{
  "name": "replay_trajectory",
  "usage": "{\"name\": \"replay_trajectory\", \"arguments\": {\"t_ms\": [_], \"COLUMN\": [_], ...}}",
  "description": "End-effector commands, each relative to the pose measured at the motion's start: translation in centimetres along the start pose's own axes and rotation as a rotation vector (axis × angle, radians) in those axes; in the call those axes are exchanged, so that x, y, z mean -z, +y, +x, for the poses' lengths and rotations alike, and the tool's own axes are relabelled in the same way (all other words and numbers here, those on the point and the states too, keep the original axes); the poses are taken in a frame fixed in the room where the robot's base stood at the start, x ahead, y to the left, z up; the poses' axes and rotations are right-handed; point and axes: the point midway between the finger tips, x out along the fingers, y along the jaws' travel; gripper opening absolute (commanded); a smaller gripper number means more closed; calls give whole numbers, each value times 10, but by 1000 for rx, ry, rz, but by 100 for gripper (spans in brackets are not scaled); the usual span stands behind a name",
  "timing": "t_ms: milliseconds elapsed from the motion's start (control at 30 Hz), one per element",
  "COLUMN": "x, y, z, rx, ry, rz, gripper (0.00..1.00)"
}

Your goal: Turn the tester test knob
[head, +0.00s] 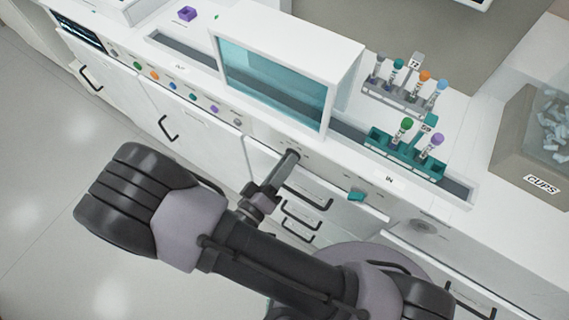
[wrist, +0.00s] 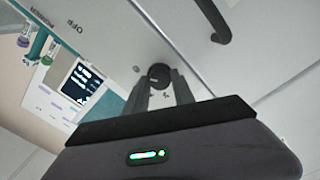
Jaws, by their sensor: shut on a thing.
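The tester is a white bench unit with a teal-tinted glass case (head: 272,88) on top. Its small dark round test knob (wrist: 160,74) is on the front panel in the wrist view. My gripper (wrist: 163,84) has a finger on each side of the knob and is shut on it. In the head view my gripper (head: 291,156) reaches the front panel just below the glass case, and it hides the knob there. Which way the knob points is too small to tell.
Racks of capped tubes, one grey (head: 396,100) and one teal (head: 404,156), stand right of the case. Drawers with black handles (head: 308,194) lie below. A cups box (head: 524,150) stands far right.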

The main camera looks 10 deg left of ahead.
Motion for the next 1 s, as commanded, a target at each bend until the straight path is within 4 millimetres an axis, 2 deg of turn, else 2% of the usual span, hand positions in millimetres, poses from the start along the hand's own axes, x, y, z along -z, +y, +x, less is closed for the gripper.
{"name": "replay_trajectory", "arguments": {"t_ms": [100,133,233,667,767,867,1000], "x": [0,0,0,0,1,2,4], "y": [0,0,0,0,0,1,2], "z": [0,0,0,0,-7,-25,-71], "rx": [1,1,0,0,1,3,5], "ry": [0,0,0,0,3,5,8], "rz": [0,0,0,-1,-1,-1,1], "gripper": [0,34,52,52,52,52,52]}}
